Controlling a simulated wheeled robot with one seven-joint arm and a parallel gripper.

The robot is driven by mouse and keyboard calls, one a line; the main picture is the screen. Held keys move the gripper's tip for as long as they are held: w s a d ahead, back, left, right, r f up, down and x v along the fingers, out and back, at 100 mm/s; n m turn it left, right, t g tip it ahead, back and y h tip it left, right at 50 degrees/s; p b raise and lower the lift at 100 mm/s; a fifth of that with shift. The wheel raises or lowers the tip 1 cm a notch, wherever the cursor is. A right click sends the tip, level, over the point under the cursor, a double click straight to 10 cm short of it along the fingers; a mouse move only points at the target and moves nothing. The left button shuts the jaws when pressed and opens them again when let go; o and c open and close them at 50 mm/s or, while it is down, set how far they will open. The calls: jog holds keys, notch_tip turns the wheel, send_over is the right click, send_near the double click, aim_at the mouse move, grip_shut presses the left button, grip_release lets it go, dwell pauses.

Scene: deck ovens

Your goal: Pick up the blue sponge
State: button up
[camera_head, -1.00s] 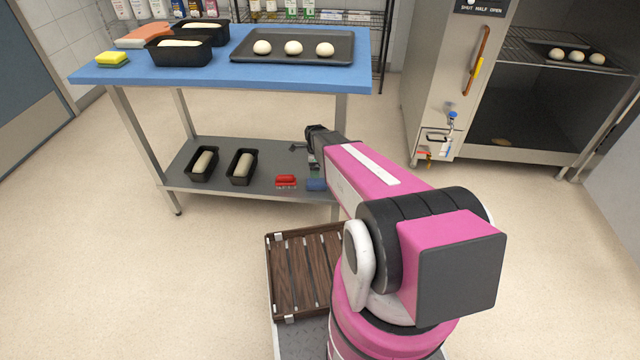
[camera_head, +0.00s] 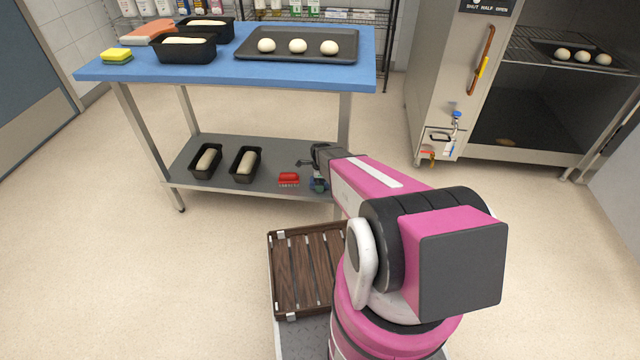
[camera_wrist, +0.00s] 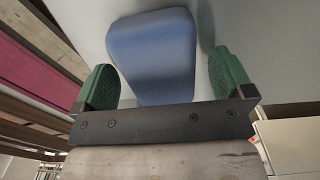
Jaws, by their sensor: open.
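The blue sponge (camera_wrist: 153,50) fills the upper middle of the wrist view. It lies on the grey lower shelf (camera_head: 215,188) of the table. My gripper (camera_wrist: 165,78) is open, with one green finger pad on each side of the sponge. A gap shows beside the left pad, and the right pad is also apart from the sponge. In the head view my gripper (camera_head: 318,184) is at the right end of the lower shelf, and it hides most of the sponge there.
A red brush (camera_head: 289,178) lies just left of my gripper on the shelf. Two loaf tins (camera_head: 245,176) with dough stand farther left. The blue tabletop (camera_head: 225,72) is above the shelf, and a table leg (camera_head: 344,118) stands close to my arm. A wooden slatted crate (camera_head: 290,290) is in front.

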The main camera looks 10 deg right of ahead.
jog(key=c, duration=1)
jog(key=shift+r, duration=0.2)
jog(key=shift+r, duration=0.45)
jog(key=r, duration=0.3)
jog(key=shift+s+r, duration=0.15)
jog(key=shift+s, duration=0.1)
jog(key=s+a+r, duration=0.2)
jog(key=s, duration=0.1)
jog(key=s+a+r, duration=0.2)
jog(key=s, duration=0.1)
jog(key=s+a+r, duration=0.2)
jog(key=s, duration=0.1)
jog(key=shift+s+a+r, duration=0.1)
jog(key=shift+s+r, duration=0.1)
jog(key=shift+r, duration=0.05)
jog(key=shift+o, duration=0.4)
